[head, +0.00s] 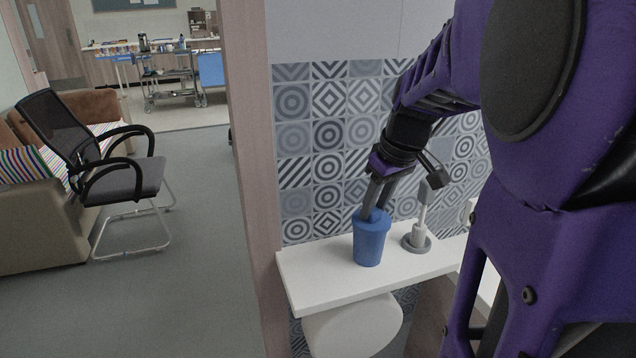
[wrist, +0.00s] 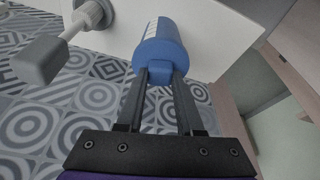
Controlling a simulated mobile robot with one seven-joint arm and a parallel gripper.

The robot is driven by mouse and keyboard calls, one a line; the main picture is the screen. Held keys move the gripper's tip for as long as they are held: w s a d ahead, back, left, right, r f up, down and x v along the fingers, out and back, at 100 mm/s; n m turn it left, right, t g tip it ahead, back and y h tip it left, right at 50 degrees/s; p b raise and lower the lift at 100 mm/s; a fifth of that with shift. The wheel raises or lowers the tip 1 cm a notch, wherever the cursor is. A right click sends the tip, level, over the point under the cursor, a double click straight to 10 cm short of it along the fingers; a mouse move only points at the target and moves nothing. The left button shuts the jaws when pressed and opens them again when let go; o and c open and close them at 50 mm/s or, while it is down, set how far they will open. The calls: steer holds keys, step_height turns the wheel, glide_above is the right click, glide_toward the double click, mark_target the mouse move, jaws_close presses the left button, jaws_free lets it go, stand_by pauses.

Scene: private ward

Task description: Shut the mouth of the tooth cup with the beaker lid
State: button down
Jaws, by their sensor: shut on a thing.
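The tooth cup (head: 368,248) is blue and stands upright on the white shelf in the head view. The beaker lid (head: 360,217), also blue, lies over its mouth, and I see no clear gap between them. In the wrist view the lid (wrist: 160,56) faces me, and the cup's side (wrist: 168,27) with white marks shows beyond it. My gripper (head: 372,208) comes down from above, tilted, with its fingers shut on the lid's small raised grip. The fingertips (wrist: 160,78) show either side of that grip in the wrist view. The far side of the rim is hidden.
The white shelf (head: 310,276) is narrow, with its front edge close to the cup. A toilet brush in a grey holder (head: 417,243) stands just right of the cup. A patterned tile wall (head: 330,150) rises behind. A white rounded object (head: 350,325) is below the shelf.

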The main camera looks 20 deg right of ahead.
steer(key=shift+f, duration=0.25)
stand_by(0.3)
steer(key=shift+c, duration=2.3)
jaws_free()
